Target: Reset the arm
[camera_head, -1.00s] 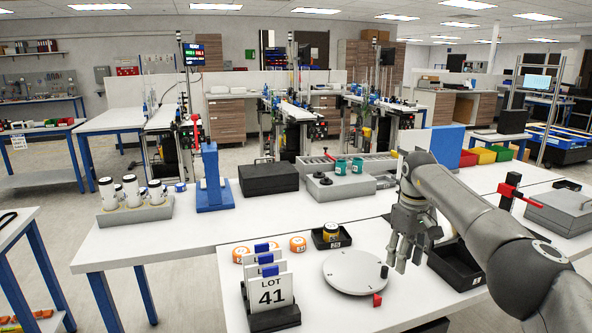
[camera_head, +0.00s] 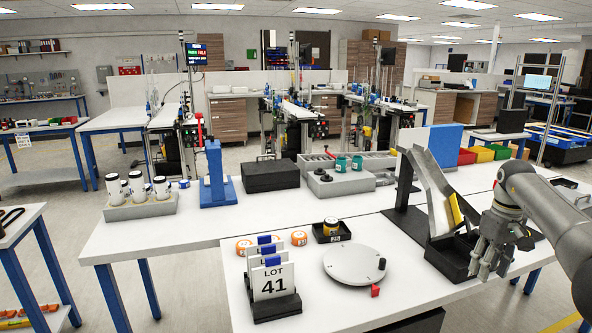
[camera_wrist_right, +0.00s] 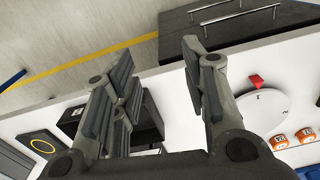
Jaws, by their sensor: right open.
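My right gripper (camera_head: 490,258) is at the right of the head view, above the table's front right part, close to a black bin (camera_head: 450,262). In the right wrist view the right gripper's fingers (camera_wrist_right: 155,85) are spread apart with nothing between them. My right arm comes in from the right edge of the head view. My left gripper is not in view.
A round grey disc (camera_head: 354,265) with a red block (camera_head: 375,291) is left of the gripper. A tilted grey chute (camera_head: 432,190) stands behind the bin. A LOT 41 card holder (camera_head: 275,306) and a small tray (camera_head: 331,234) sit on the white table.

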